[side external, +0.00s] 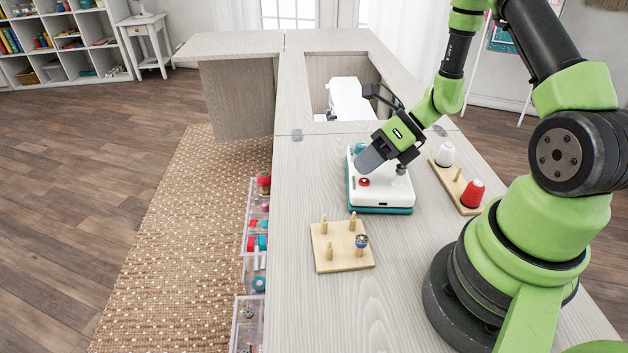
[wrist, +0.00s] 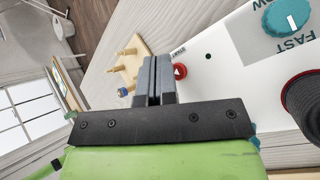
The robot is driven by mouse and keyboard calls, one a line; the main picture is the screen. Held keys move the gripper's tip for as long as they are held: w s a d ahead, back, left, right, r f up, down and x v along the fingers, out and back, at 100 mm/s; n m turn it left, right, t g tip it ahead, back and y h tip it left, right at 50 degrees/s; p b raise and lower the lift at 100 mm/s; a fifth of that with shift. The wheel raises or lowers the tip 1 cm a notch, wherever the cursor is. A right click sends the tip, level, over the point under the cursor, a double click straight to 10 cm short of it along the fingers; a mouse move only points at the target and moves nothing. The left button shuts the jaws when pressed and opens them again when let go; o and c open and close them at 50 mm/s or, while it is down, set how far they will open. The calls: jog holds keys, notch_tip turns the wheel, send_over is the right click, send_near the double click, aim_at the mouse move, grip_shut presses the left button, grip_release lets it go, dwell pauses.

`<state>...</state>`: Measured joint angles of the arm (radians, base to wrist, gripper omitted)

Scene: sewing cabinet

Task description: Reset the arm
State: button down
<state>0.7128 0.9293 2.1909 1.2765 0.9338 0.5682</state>
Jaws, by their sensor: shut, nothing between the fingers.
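My gripper (side external: 370,158) is shut and empty. In the side external view it is above the white machine with a teal base (side external: 382,208), tilted down to the left. In the wrist view its two grey fingers (wrist: 155,72) are pressed together. A red button (side external: 364,182) on the machine's top is close below the fingers; it also shows just right of them in the wrist view (wrist: 180,71). I cannot tell whether the fingers touch the machine. A teal dial (wrist: 288,18) shows on the machine in the wrist view. My gripper hides part of the machine's top.
A wooden peg board (side external: 330,262) with a small bobbin stands in front of the machine. A wooden rack (side external: 446,182) with white and red spools is to its right. Behind, a white sewing machine (side external: 350,100) sits in the cabinet opening. Clear drawers (side external: 250,312) stick out at left.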

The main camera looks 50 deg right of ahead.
jog(key=shift+f, duration=0.1)
dwell(0.3)
jog(key=shift+f, duration=0.4)
